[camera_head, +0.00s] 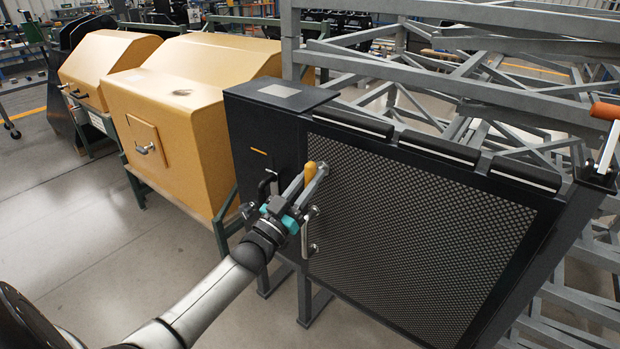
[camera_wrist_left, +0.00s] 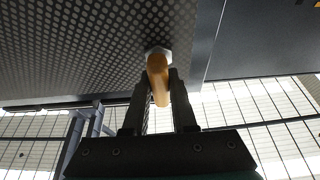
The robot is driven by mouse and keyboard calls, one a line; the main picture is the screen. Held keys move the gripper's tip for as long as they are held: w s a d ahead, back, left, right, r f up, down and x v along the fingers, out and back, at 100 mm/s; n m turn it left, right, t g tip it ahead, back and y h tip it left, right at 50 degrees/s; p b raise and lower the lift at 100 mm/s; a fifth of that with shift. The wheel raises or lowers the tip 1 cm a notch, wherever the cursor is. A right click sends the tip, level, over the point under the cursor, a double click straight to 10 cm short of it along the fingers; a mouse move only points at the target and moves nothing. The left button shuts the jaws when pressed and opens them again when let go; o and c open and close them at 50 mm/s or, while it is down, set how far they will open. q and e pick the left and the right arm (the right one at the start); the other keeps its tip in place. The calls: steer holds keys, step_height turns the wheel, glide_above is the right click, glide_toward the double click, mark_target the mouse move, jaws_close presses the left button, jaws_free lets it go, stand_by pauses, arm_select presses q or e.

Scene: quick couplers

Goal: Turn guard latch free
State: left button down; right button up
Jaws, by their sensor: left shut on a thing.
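The guard is a dark framed panel with perforated mesh (camera_head: 420,230), on a black cabinet (camera_head: 262,130). Its latch has a yellow-orange handle (camera_head: 310,172) near the mesh's left edge. My left gripper (camera_head: 308,188) is at the latch, with the arm coming up from the lower left. In the left wrist view, the handle (camera_wrist_left: 158,80) sits between the two fingers, with a pale round fitting at its base against the panel. The gripper is shut on the handle. Part of the latch is hidden by the gripper in the head view. My right gripper is not in view.
A metal grab handle (camera_head: 312,232) is on the panel just below the gripper. An orange-gripped lever (camera_head: 604,112) stands at the panel's upper right corner. Yellow machine housings (camera_head: 190,95) stand to the left. Grey steel framework is behind. The floor at lower left is clear.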

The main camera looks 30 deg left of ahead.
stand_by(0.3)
arm_select(q)
steer(key=c, duration=0.7)
jaws_free()
steer(key=shift+s, duration=0.1)
steer(key=shift+s+f, duration=0.15)
steer(key=shift+s, duration=0.05)
steer(key=shift+p+v, duration=0.45)
steer(key=shift+v, duration=0.65)
steer(key=p+v, duration=0.2)
steer(key=v, duration=1)
steer(key=shift+s, duration=0.2)
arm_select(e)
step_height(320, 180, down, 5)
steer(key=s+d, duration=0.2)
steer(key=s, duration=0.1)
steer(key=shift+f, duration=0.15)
arm_select(q)
steer(key=shift+f, duration=0.1)
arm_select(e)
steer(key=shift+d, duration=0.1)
